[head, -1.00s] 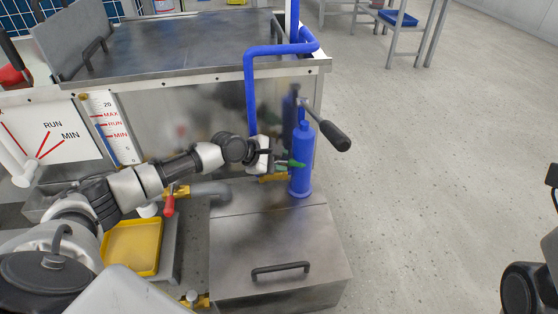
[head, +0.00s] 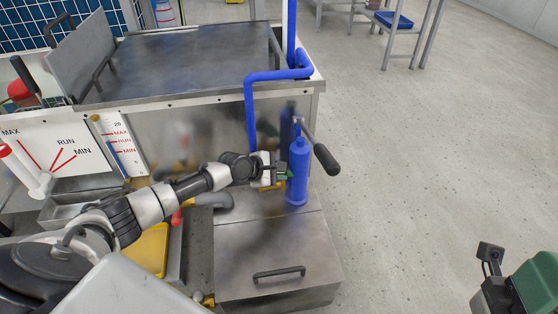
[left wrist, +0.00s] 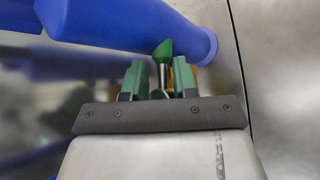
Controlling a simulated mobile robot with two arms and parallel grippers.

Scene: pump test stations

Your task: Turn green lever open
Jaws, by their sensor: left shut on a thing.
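The green lever shows in the left wrist view as a green tip (left wrist: 163,50) on a metal stem, running down between the two green finger pads of my left gripper (left wrist: 163,78). My left gripper is shut on it, and the pads hide part of the lever. In the head view my left gripper (head: 277,176) is beside the lower part of the blue pump cylinder (head: 298,172). The lever itself is mostly hidden there. Behind the fingers a brass-coloured valve part (left wrist: 184,76) shows. A green and black part of my right arm shows at the lower right edge; its fingertips cannot be made out.
The blue cylinder has a black-gripped pump handle (head: 326,159) sticking out to the right. A blue pipe (head: 251,110) rises behind my left gripper. A metal box with a handle (head: 278,272) stands in front. A red-handled valve (head: 176,217) is left.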

